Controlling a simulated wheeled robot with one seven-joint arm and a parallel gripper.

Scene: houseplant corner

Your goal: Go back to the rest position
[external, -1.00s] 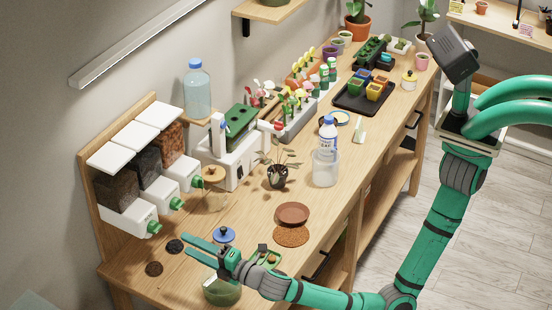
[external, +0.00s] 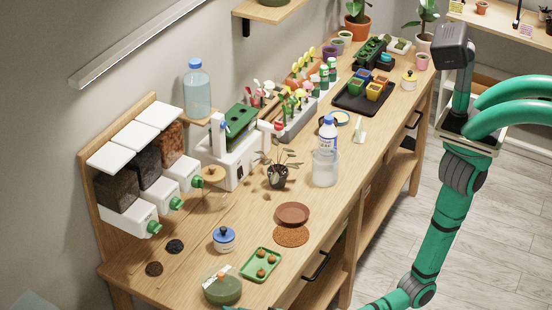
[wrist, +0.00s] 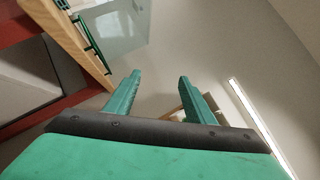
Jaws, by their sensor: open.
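My gripper (wrist: 155,95) shows in the wrist view with its two green fingers apart and nothing between them. Beyond the fingers are a pale wall and the edge of wooden furniture. In the external view my forearm runs out of the picture at the bottom. At most a small green tip shows at the bottom edge, near the green jar, so the gripper itself cannot be made out there. My upper arm and column stand at the right, in front of the bench.
The wooden bench (external: 330,228) holds a green jar (external: 222,290), a green tray (external: 261,264) with several small round things, a blue-lidded jar (external: 224,241), a terracotta saucer (external: 293,214), a potted plant (external: 278,176) and dispensers (external: 127,212). The floor (external: 480,265) at the right is clear.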

